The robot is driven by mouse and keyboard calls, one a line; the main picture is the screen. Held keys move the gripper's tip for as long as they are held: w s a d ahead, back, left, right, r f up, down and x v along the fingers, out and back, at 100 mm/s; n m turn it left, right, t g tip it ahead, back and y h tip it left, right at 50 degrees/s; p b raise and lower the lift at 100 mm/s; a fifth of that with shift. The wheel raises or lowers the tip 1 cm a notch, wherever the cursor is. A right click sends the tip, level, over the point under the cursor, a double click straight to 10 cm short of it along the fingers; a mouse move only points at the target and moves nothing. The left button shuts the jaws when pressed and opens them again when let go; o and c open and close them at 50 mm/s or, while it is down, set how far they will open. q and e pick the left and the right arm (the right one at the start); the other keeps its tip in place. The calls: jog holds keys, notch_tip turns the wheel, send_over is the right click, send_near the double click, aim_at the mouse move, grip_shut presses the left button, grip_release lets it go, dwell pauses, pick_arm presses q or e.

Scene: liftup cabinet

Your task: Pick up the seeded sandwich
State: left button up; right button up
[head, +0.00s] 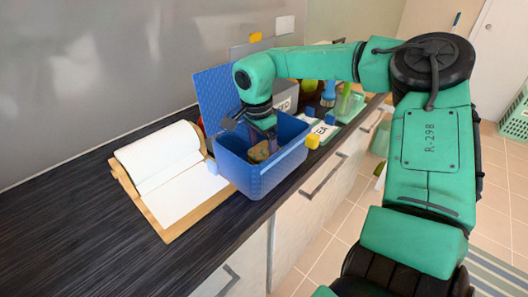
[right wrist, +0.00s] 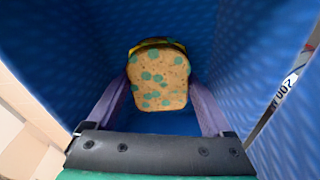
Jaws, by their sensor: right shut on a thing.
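The seeded sandwich (right wrist: 158,80) shows in the right wrist view as a brown bread slice with green spots and a yellow edge at its top. In the head view the sandwich (head: 259,152) is partly hidden inside the blue box (head: 262,178). My right gripper (right wrist: 158,92) reaches down into the box, with a purple finger on each side of the sandwich, shut on it. The box's blue lid (head: 214,96) stands open at the back. My left gripper is not in view.
An open notebook on a wooden board (head: 165,170) lies left of the box. A yellow cube (head: 313,141) and blue cubes sit near its right side. Bottles and a tray (head: 352,108) stand farther right. The dark counter (head: 75,215) is clear at the left front.

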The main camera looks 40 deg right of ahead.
notch_tip(320, 180, up, 13)
notch_tip(320, 180, up, 14)
jog(key=r+p, duration=0.1)
jog(key=p, duration=0.3)
send_over(264, 150)
jog(key=shift+f, duration=0.25)
jog(key=shift+f, duration=0.1)
